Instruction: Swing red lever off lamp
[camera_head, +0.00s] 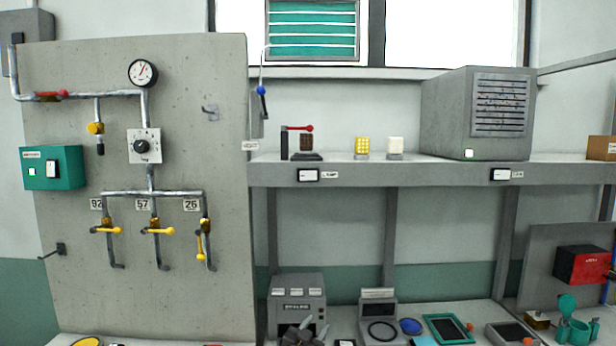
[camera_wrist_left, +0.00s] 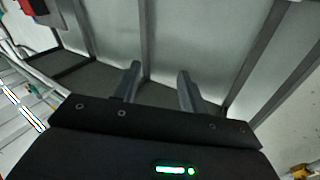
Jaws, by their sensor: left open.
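The red lever (camera_head: 300,128) stands on the shelf, on a dark upright post. Its arm points right, roughly level, with a red knob at the end above a small dark reddish block (camera_head: 306,143), apparently the lamp. Whether it touches the block I cannot tell. My left gripper (camera_head: 304,327) shows at the bottom of the head view, well below the shelf and lever. In the left wrist view its two fingers (camera_wrist_left: 158,75) are apart with nothing between them. My right gripper is out of view.
A yellow block (camera_head: 362,146) and a white block (camera_head: 395,146) stand right of the lever, then a large grey vented box (camera_head: 478,115). A blue-knobbed lever (camera_head: 262,91) is at upper left. The pipe panel (camera_head: 200,150) stands left. Several devices crowd the lower bench.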

